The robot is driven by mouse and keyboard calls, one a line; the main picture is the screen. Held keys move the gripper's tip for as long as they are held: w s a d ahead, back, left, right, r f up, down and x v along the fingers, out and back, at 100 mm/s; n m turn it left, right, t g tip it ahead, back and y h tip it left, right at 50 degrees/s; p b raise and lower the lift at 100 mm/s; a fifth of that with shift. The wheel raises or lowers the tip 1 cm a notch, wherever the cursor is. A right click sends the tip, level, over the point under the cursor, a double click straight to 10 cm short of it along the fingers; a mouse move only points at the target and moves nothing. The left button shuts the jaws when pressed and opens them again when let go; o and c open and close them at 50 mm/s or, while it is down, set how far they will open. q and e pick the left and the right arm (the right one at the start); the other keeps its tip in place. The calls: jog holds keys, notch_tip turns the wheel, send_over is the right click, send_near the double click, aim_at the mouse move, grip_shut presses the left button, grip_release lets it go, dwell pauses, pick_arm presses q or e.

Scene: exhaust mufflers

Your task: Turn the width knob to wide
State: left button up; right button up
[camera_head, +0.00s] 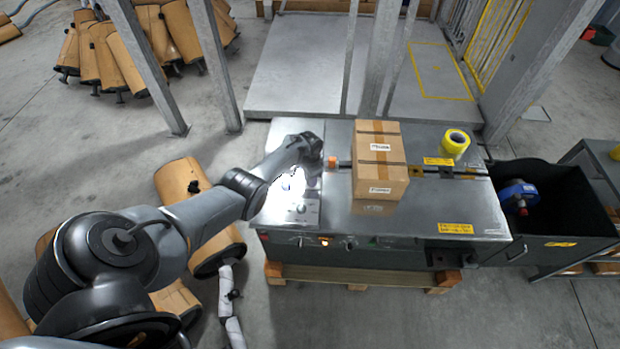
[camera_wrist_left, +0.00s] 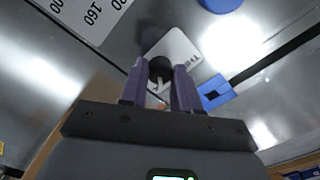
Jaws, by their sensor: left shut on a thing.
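In the left wrist view, a small black knob (camera_wrist_left: 160,67) stands on a white label plate (camera_wrist_left: 178,50) with partly hidden dark lettering that I cannot fully read. My left gripper (camera_wrist_left: 159,82) has its two purple-grey fingers on either side of the knob and is shut on it. A pale pointer mark shows just below the knob, between the fingers. In the head view my left arm reaches over the left end of the metal machine (camera_head: 335,205); its fingers and the knob cannot be made out clearly there. My right gripper is not in view.
A cardboard box (camera_head: 380,165) and yellow tape rolls (camera_head: 455,143) stand on the machine. A black bin (camera_head: 560,205) holding a blue item is at right. The left wrist view shows a numbered scale plate (camera_wrist_left: 85,14) and a blue square part (camera_wrist_left: 215,93) near the fingers.

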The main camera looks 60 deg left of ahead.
pick_arm(q)
jog(key=shift+m, duration=0.4)
jog(key=o, duration=1.1)
jog(key=shift+c, duration=0.2)
jog(key=shift+r, duration=0.15)
notch_tip(320, 180, up, 10)
jog(key=p, duration=0.6)
jog(key=shift+r, duration=0.25)
